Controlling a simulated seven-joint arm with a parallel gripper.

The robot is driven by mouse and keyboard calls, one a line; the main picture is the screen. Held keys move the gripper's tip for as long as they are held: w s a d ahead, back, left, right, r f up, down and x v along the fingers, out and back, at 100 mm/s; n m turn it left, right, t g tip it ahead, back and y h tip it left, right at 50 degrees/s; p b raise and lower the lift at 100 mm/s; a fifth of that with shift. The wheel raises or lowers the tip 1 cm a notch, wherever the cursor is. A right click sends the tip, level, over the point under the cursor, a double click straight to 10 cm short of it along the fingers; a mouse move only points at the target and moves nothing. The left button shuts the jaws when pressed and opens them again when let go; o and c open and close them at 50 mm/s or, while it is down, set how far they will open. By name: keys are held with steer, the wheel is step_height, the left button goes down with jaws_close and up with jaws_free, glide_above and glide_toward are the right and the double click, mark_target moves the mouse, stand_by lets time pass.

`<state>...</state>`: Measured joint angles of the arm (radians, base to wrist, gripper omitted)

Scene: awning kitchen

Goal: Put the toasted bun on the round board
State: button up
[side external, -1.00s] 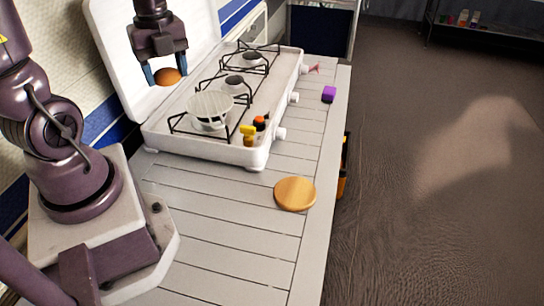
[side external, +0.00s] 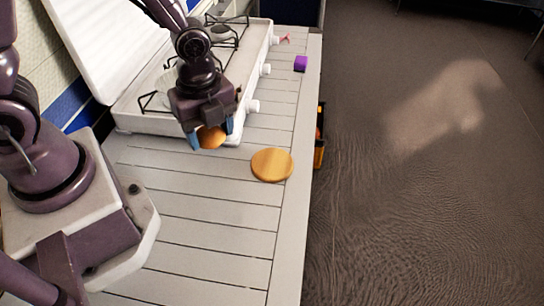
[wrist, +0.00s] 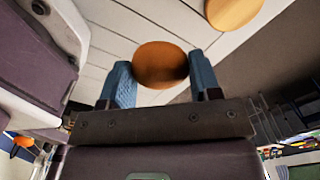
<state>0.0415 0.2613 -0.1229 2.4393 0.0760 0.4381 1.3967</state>
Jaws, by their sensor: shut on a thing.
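The toasted bun (side external: 211,137) is brown and round, held between the blue fingertips of my gripper (side external: 209,140). In the wrist view the bun (wrist: 160,65) sits between both fingers of my gripper (wrist: 161,78). The round board (side external: 272,165) is light wood and lies flat on the slatted counter, to the right of and a little below the gripper in the side view. Its top looks bare. Part of the board (wrist: 232,10) shows at the top edge of the wrist view. The bun is in the air, apart from the board.
A white gas stove (side external: 150,115) with an open lid stands behind my gripper, its knobs facing the board. The counter's right edge drops to the floor close beside the board.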

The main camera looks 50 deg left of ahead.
steer(key=w+d+f, duration=0.1)
steer(key=w+f, duration=0.3)
steer(key=w, duration=0.4)
glide_above(272, 162)
steer(key=f, duration=0.5)
steer(key=shift+s, duration=0.2)
steer(key=shift+w+f, duration=0.2)
steer(key=shift+f, duration=1.5)
steer(key=shift+f, duration=0.15)
steer(key=o, duration=0.9)
